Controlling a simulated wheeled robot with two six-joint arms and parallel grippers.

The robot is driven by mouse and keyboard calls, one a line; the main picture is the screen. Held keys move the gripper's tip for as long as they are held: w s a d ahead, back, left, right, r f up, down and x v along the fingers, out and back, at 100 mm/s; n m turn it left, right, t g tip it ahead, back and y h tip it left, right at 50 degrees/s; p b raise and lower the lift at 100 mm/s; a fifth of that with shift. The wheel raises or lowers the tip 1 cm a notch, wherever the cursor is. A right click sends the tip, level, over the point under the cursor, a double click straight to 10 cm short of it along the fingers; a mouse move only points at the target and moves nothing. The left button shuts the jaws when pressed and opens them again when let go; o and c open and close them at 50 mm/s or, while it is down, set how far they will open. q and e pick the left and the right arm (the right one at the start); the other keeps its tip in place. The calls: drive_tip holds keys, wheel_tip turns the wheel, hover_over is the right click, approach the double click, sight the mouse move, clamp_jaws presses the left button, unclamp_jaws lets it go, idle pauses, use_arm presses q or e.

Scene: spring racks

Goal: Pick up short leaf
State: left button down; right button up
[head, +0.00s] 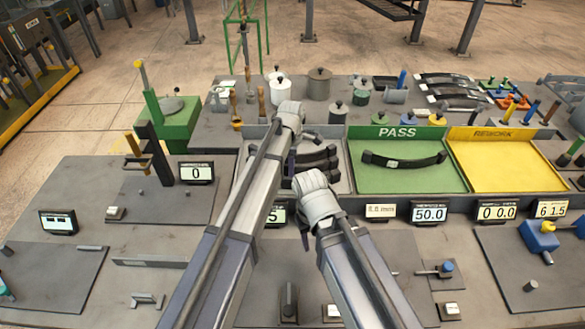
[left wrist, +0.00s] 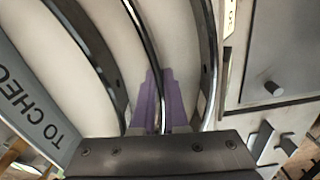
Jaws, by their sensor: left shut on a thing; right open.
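In the left wrist view, the purple fingers of my left gripper (left wrist: 160,100) are shut on the middle one of 3 dark curved leaves (left wrist: 147,60). One leaf (left wrist: 95,55) lies to its left and another (left wrist: 209,60) to its right. They are in a pale tray marked TO CHECK (left wrist: 38,100). In the head view, my left gripper (head: 290,162) reaches down into this tray, and dark leaves (head: 318,160) show to its right. The arm hides part of them. I cannot tell which leaf is the short one. My right gripper (head: 318,195) hangs in front of the tray, open, its fingertips hidden.
A green PASS tray (head: 400,178) holding one dark leaf (head: 404,160) is right of the grey tray. A yellow REWORK tray (head: 505,170) lies beyond it. Digital displays (head: 430,212) line the front. Pots (head: 319,84) and more leaves (head: 450,90) stand behind.

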use_arm(q)
drive_tip(key=shift+r, duration=0.1)
use_arm(e)
drive_tip(key=shift+r, duration=0.1)
use_arm(q)
wheel_tip(320, 180, up, 10)
drive_tip(key=p, duration=1)
use_arm(e)
wheel_tip(320, 180, up, 10)
use_arm(q)
drive_tip(key=shift+f, duration=0.2)
